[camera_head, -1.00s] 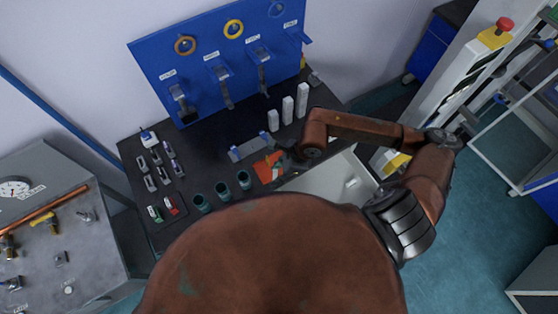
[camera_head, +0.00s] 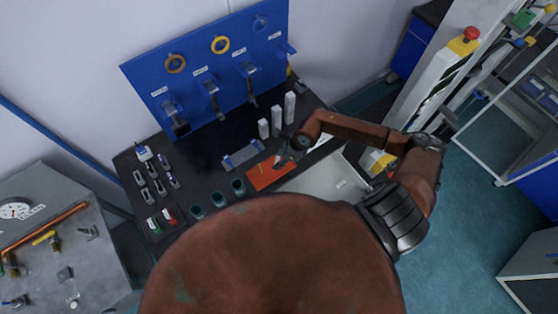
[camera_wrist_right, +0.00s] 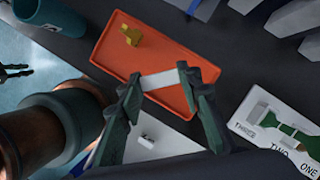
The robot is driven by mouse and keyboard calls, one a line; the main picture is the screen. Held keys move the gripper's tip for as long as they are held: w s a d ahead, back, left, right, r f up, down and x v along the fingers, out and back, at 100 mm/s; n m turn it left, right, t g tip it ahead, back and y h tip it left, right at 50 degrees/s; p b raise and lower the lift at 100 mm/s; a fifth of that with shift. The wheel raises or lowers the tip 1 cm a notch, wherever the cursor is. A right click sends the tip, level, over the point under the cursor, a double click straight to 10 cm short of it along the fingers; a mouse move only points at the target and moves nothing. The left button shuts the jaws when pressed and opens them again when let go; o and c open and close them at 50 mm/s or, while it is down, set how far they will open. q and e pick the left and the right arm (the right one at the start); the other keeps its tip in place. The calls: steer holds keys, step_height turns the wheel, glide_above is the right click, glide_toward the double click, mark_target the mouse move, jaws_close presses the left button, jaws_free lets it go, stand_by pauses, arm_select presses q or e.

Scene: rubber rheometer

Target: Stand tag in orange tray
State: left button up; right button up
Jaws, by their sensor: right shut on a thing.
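The orange tray (camera_head: 264,178) lies flat on the black bench top, and it fills the middle of the right wrist view (camera_wrist_right: 112,60). A yellow piece (camera_wrist_right: 130,35) sits in its far left corner. My right gripper (camera_head: 281,160) is over the tray's right part. In the right wrist view its dark green fingers (camera_wrist_right: 160,80) are shut on a thin white strip, likely the tag (camera_wrist_right: 161,79). Whether the tag's lower edge touches the tray is hard to tell. My left gripper is not in view.
Three white blocks (camera_head: 276,115) stand behind the tray, and a blue-grey stand (camera_head: 242,155) is beside it. Dark cups (camera_head: 218,194) line the front. A plate labelled THREE, TWO, ONE (camera_wrist_right: 275,125) lies to the right. The blue tool board (camera_head: 210,70) rises behind.

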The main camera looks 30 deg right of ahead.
steer(key=shift+w+d+f, duration=0.3)
steer(key=shift+d+f, duration=0.05)
steer(key=shift+f, duration=0.2)
step_height(320, 180, down, 3)
steer(key=shift+w+d+f+p, duration=0.1)
steer(key=shift+w+f+p, duration=0.1)
steer(key=shift+p, duration=0.6)
steer(key=shift+f, duration=0.1)
steer(key=o, duration=0.4)
steer(key=shift+f, duration=0.1)
steer(key=o, duration=0.5)
steer(key=shift+c, duration=0.2)
